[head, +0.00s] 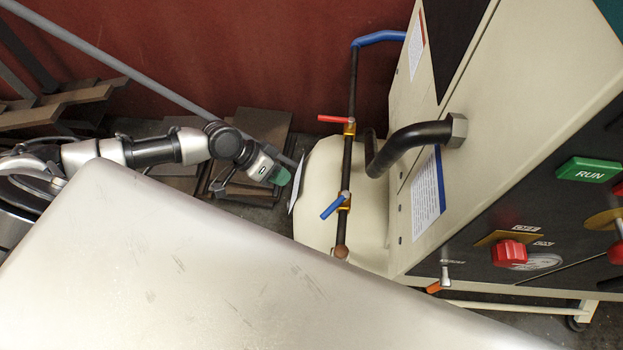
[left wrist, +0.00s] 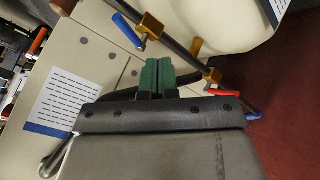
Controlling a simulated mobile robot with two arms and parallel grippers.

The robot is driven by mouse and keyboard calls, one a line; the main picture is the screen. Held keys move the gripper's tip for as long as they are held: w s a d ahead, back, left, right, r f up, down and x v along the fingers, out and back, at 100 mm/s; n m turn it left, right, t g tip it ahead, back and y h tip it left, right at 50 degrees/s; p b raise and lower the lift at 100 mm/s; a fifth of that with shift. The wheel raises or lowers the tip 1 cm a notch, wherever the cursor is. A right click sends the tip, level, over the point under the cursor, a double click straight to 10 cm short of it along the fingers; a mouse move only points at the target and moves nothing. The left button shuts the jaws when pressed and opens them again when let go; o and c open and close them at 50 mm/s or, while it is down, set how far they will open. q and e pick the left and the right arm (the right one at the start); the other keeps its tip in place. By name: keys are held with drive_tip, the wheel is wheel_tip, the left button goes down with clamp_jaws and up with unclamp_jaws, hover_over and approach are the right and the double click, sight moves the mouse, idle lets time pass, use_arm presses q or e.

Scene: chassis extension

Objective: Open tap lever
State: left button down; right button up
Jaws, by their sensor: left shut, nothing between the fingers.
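A dark vertical pipe (head: 347,160) carries two small taps on brass blocks. The upper tap lever is red (head: 333,119) and sticks out to the left, roughly square to the pipe. The lower tap lever is blue (head: 332,207) and slants down-left from the pipe. In the left wrist view the blue lever (left wrist: 128,30) is at the top and the red lever (left wrist: 224,95) is to the right of the fingers. My left gripper (head: 282,176) is left of the pipe, apart from both levers. Its green fingers (left wrist: 157,76) are together and empty. My right gripper is not in view.
A cream machine (head: 510,120) with a thick black bent handle (head: 410,138) stands right of the pipe. A cream tank (head: 318,190) is behind the taps. Another orange-tipped lever (head: 434,287) sits low on the machine. Brown slabs (head: 262,126) lie near a red wall (head: 230,45).

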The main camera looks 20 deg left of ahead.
sight(335, 205)
use_arm(q)
drive_tip(key=d+f+p, duration=0.3)
drive_tip(key=d+f, duration=0.4)
drive_tip(key=d, duration=0.2)
drive_tip(key=shift+w+d, duration=0.3)
drive_tip(key=shift+w, duration=0.05)
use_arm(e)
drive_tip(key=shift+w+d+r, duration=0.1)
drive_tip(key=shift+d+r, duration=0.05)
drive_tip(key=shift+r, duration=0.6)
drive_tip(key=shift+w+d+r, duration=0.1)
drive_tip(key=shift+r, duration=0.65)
use_arm(q)
drive_tip(key=shift+r, duration=0.15)
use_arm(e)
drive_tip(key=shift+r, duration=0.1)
